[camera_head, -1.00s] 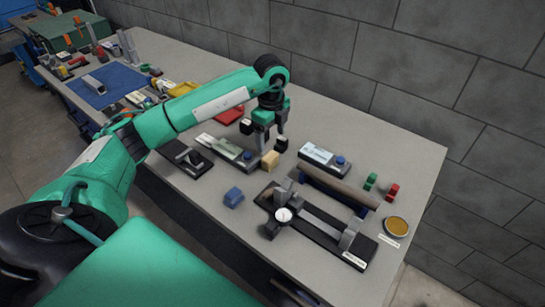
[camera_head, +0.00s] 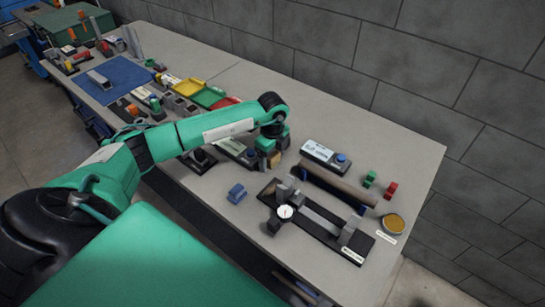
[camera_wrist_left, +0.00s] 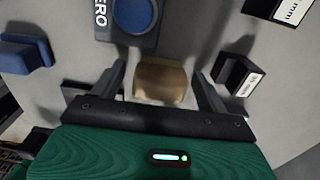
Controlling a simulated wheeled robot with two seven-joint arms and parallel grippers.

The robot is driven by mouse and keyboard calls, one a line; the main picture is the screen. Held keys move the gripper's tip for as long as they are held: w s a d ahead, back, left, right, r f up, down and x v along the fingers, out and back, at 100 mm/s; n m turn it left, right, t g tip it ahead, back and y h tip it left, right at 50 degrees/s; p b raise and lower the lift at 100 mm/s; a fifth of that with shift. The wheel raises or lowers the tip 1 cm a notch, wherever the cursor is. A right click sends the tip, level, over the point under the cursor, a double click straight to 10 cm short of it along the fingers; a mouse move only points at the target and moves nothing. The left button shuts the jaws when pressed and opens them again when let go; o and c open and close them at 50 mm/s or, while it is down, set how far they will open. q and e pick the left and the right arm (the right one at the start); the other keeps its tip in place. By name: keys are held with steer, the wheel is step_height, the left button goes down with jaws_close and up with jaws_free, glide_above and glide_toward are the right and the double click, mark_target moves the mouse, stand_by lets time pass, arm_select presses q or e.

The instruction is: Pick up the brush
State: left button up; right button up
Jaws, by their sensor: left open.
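A small tan block (camera_wrist_left: 160,80), which may be the brush, shows in the left wrist view between the two fingers of my left gripper (camera_wrist_left: 160,88). I cannot see bristles on it. The fingers are open, one on each side of the block, with gaps showing; the block's lower part is cut off by the gripper body. In the head view my left gripper (camera_head: 270,157) points down at the table and mostly hides the block. My right gripper is not in view.
A grey device with a blue button (camera_wrist_left: 132,16) lies just beyond the block, and a dark labelled block (camera_wrist_left: 238,75) beside the right finger. A blue block (camera_head: 237,193), a dial-gauge fixture (camera_head: 318,222) and a brown bar (camera_head: 338,184) stand nearby.

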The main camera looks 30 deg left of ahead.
arm_select(q)
steer(key=c, duration=1.1)
steer(key=shift+o, duration=0.2)
steer(key=shift+r, duration=0.55)
step_height(320, 180, up, 19)
steer(key=b, duration=0.4)
